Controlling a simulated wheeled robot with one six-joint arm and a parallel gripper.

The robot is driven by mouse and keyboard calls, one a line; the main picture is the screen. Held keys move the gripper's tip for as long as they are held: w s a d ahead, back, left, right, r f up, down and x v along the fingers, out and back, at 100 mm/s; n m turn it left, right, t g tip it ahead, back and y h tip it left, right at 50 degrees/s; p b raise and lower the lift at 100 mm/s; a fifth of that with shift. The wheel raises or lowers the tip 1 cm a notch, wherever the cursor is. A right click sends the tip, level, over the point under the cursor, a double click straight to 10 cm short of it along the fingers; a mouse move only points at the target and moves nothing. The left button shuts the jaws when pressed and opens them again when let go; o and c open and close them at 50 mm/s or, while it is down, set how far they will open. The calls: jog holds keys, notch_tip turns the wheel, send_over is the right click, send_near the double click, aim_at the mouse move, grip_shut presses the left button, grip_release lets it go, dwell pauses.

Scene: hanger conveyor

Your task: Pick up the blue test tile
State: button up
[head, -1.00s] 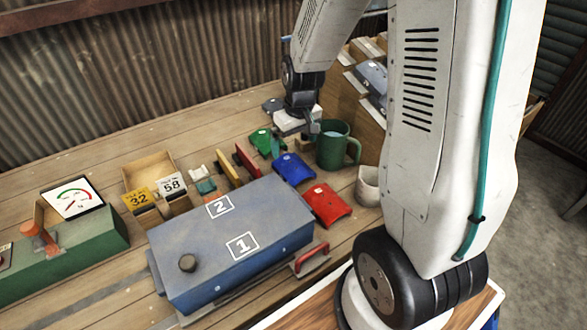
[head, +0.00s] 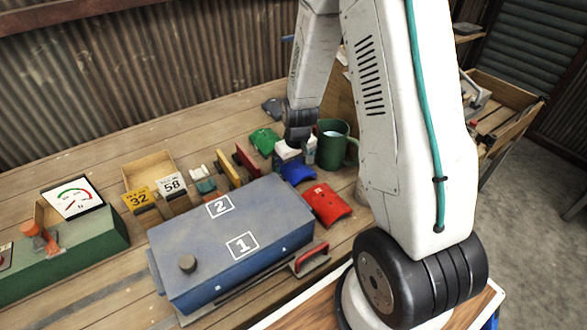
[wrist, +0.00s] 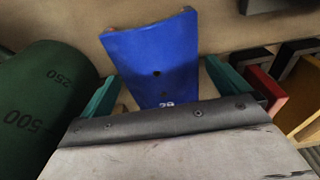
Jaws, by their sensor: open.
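The blue test tile (head: 298,173) is a curved blue plate lying on the bench between the green tile (head: 264,141) and the red tile (head: 327,204). My gripper (head: 299,158) is over it and hides its far part in the head view. In the wrist view the blue tile (wrist: 158,62), with a small mark and holes, lies between the two teal fingers of my gripper (wrist: 166,92). The fingers are apart, one on each side of the tile, and hold nothing. I cannot tell how high they are above the bench.
A green mug (head: 335,143) stands close to the right of my gripper; its marked side (wrist: 45,105) fills the left of the wrist view. A blue box (head: 270,226) marked 1 and 2 stands in front. Red and yellow upright pieces (head: 246,160) are to the left.

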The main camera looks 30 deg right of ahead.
jog(key=shift+c, duration=0.3)
jog(key=c, duration=1)
jog(key=shift+r, duration=0.1)
